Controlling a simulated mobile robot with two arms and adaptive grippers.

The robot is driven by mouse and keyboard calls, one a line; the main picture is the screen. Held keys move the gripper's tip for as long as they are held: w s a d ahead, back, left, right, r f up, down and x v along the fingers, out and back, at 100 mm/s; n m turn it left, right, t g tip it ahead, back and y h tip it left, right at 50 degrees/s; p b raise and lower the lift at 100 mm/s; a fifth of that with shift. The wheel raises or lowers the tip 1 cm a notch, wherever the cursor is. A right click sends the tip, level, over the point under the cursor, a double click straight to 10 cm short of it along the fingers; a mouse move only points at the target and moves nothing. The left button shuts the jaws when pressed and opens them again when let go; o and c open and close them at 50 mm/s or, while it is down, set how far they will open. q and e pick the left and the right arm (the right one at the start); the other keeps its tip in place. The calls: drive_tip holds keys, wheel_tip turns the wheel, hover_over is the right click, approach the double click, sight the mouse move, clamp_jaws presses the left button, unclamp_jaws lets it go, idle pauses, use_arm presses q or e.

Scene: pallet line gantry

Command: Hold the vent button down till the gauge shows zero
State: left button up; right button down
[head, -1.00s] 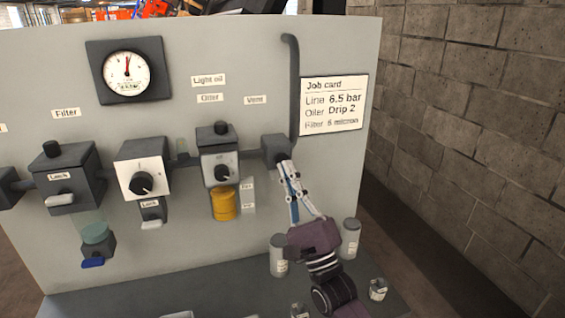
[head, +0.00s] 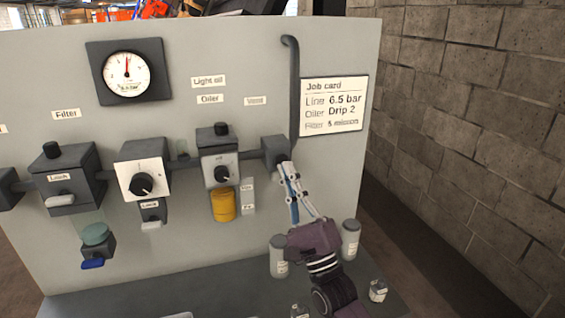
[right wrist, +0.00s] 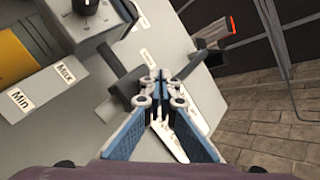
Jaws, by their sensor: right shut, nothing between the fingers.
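The gauge (head: 127,72) is at the upper left of the grey panel, its needle pointing about straight up; its numbers are too small to read. The dark vent block (head: 272,147) sits below the "Vent" label (head: 255,100), at the foot of a dark pipe. My right gripper (head: 286,168) is shut and empty, its fingertips at the front of the vent block. They hide the button, so I cannot tell whether it is pressed. The fingertips also show together in the right wrist view (right wrist: 160,78), close to the dark block. My left gripper is not in view.
Left of the vent are the oiler (head: 220,165) with a yellow bowl, a white-faced regulator (head: 143,172) and the filter (head: 75,175). A job card (head: 334,104) hangs to the right. Several small canisters stand on the shelf below, near my right wrist.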

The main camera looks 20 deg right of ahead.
drive_tip(key=shift+w, duration=0.2)
drive_tip(key=shift+w, duration=0.3)
drive_tip(key=shift+w+b, duration=0.55)
drive_tip(key=shift+b, duration=0.05)
idle(2.6)
drive_tip(key=shift+s, duration=0.1)
idle(1.9)
drive_tip(key=shift+s+p, duration=0.35)
drive_tip(key=shift+s, duration=0.55)
drive_tip(key=shift+s+p, duration=0.85)
drive_tip(key=shift+s, duration=1.65)
